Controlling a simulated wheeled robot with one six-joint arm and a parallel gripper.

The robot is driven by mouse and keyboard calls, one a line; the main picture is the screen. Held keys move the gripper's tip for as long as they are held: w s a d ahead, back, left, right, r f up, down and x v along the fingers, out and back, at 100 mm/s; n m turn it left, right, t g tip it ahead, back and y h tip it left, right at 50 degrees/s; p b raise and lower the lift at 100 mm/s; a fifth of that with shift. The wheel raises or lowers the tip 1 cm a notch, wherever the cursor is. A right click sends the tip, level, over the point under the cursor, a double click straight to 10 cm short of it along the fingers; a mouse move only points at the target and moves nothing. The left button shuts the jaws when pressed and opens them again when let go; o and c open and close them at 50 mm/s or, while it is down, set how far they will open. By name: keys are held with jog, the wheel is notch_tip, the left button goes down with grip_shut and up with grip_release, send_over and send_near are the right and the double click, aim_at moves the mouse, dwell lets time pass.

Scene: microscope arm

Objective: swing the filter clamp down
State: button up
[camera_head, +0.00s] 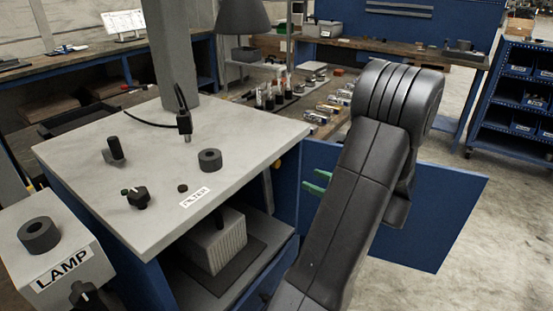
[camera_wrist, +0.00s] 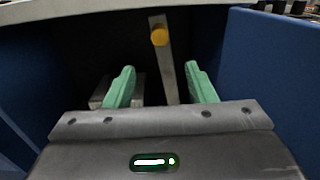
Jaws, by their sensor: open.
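In the head view a small yellow spot (camera_head: 277,165) beside the cabinet appears to be the same knob; the bar is hidden there. My gripper (camera_wrist: 159,68) is open, its green fingers on either side of the bar's line, apart from it and below the knob. In the head view the green fingers (camera_head: 315,182) show partly behind my arm.
A ribbed grey block (camera_head: 215,243) sits on the shelf below. A blue panel (camera_head: 440,205) stands at the right. A LAMP box (camera_head: 60,265) is at the left.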

aim_at(279, 165)
jog(key=shift+m, duration=0.4)
jog(key=x, duration=1.3)
jog(key=shift+w+a+r, duration=0.15)
jog(key=shift+w+a, duration=0.1)
jog(key=shift+b, duration=0.3)
grip_shut()
